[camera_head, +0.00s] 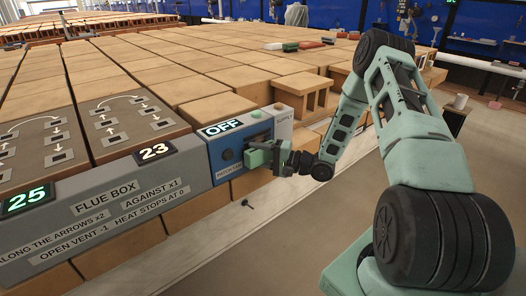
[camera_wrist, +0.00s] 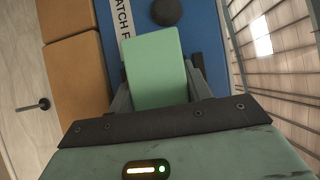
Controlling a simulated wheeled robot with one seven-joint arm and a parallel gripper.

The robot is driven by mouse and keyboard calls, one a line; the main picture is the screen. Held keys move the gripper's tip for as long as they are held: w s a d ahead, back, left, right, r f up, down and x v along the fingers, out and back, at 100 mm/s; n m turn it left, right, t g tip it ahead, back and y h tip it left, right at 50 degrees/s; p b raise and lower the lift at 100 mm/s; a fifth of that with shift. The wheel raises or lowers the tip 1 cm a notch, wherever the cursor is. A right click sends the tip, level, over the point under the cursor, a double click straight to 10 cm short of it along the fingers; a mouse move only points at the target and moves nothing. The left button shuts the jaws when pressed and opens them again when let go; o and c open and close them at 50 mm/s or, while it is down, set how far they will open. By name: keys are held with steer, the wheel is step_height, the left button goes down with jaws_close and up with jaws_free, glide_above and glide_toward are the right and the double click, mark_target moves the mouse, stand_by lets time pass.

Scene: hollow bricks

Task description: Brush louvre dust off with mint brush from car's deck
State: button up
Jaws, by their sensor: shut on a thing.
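My gripper (camera_head: 277,157) is shut on a mint-green block, which I take for the mint brush (camera_head: 256,158). In the wrist view the mint brush (camera_wrist: 154,62) sits between the two grey fingers of my gripper (camera_wrist: 158,90); no bristles show. It is held in front of the blue panel (camera_head: 222,171) of the box with the OFF display. I cannot tell whether it touches that panel. A dark slotted area (camera_head: 259,138) beside the brush may be the louvre, but it is mostly hidden. Dust is too small to tell. I cannot make out the car or its deck.
A dark round knob (camera_head: 227,154) is on the blue panel, left of the brush. The grey flue box (camera_head: 110,205) runs along the left. Metal bars (camera_wrist: 275,65) stand at right in the wrist view. Stacked bricks (camera_head: 303,91) stand behind. Open floor lies in front.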

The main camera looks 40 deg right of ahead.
mark_target(272, 141)
steer(key=shift+a+r+p, duration=0.15)
steer(key=shift+a+p, duration=0.35)
steer(key=shift+a, duration=1.45)
steer(key=shift+s+r+p, duration=0.1)
steer(key=shift+r+p, duration=0.85)
steer(key=shift+d+f, duration=0.1)
steer(key=shift+d, duration=3.6)
steer(key=shift+w+d, duration=0.2)
steer(key=shift+d, duration=0.7)
steer(key=shift+w+d, duration=0.15)
steer(key=shift+d, duration=0.7)
steer(key=s+p, duration=0.2)
steer(key=s, duration=0.4)
